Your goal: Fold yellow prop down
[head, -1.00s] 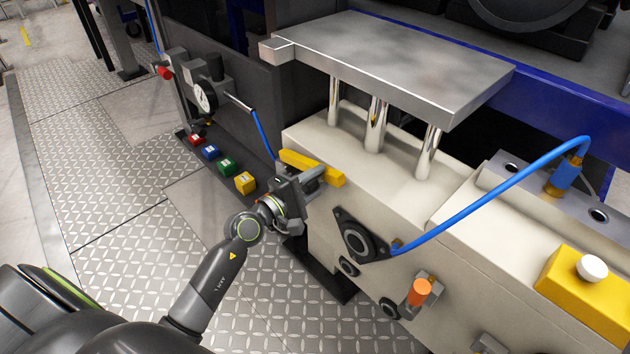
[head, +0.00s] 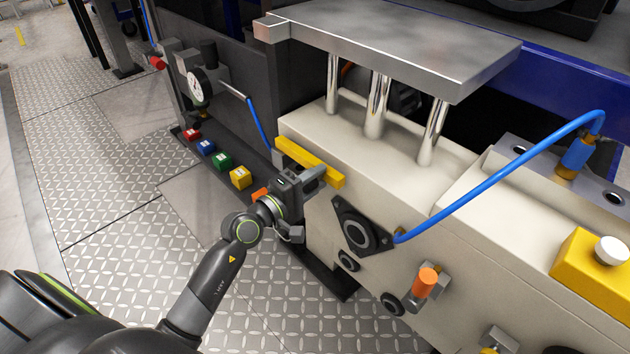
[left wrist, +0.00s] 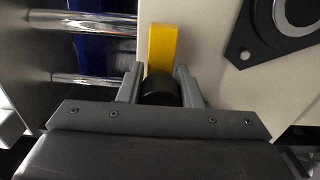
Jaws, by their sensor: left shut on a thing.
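The yellow prop (head: 310,162) is a bar along the upper edge of the cream machine block, under the grey metal plate. In the head view it slopes down toward the right. My left gripper (head: 318,180) is at the outer face of the block, against the prop's right half. In the left wrist view the prop (left wrist: 162,47) points away from the jaws, and a black rounded piece (left wrist: 160,90) sits between the fingers. The jaws are shut on the prop; the exact contact is partly hidden. My right gripper is not in view.
The metal plate (head: 400,45) stands on several shiny posts above the block. A black flange (head: 355,232), a blue hose (head: 500,180) and an orange-tipped knob (head: 427,281) are to the right. Colored blocks (head: 222,161) line the left edge. The tread-plate floor (head: 120,180) is clear.

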